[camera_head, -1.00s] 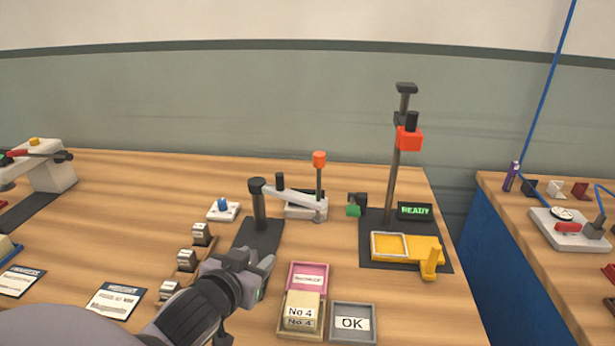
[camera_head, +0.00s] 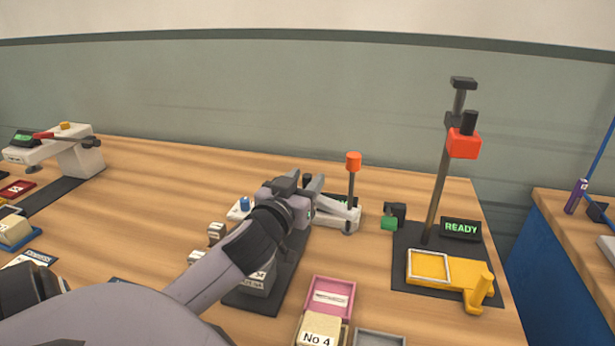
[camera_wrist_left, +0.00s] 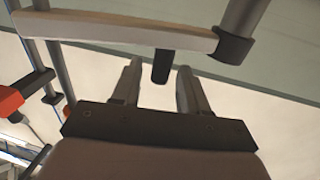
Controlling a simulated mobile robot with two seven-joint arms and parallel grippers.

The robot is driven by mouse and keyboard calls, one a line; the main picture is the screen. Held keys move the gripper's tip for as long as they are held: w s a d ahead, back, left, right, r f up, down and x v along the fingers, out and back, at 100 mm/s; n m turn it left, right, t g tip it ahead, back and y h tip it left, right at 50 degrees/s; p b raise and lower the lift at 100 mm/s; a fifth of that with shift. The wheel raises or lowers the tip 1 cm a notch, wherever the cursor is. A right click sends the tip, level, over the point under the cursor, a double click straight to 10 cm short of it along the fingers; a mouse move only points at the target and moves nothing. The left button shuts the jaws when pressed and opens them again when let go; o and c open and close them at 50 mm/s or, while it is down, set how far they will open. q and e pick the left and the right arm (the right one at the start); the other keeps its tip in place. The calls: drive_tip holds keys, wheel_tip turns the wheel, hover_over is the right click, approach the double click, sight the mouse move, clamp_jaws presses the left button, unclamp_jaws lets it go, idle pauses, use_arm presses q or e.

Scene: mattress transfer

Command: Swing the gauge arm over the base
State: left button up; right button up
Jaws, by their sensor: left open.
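The gauge arm (camera_head: 338,214) is a pale bar, mostly hidden behind my left gripper (camera_head: 312,184) in the head view. Its far end meets a thin post with an orange top (camera_head: 353,162). In the left wrist view the gauge arm (camera_wrist_left: 110,32) crosses the top of the picture and meets a dark round post at right. Its short black handle (camera_wrist_left: 161,66) points down between the tips of my open left gripper (camera_wrist_left: 157,84); I cannot tell whether it touches either finger. The dark base plate (camera_head: 285,285) extends below the arm, with a grey labelled block on it.
A stand with an orange head (camera_head: 463,144) and a READY display (camera_head: 461,229) stands to the right, with a yellow fixture (camera_head: 450,282). Pink tray (camera_head: 330,283) and No 4 block (camera_head: 319,334) lie in front.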

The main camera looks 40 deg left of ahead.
use_arm(q)
drive_tip(key=shift+x, duration=0.75)
clamp_jaws()
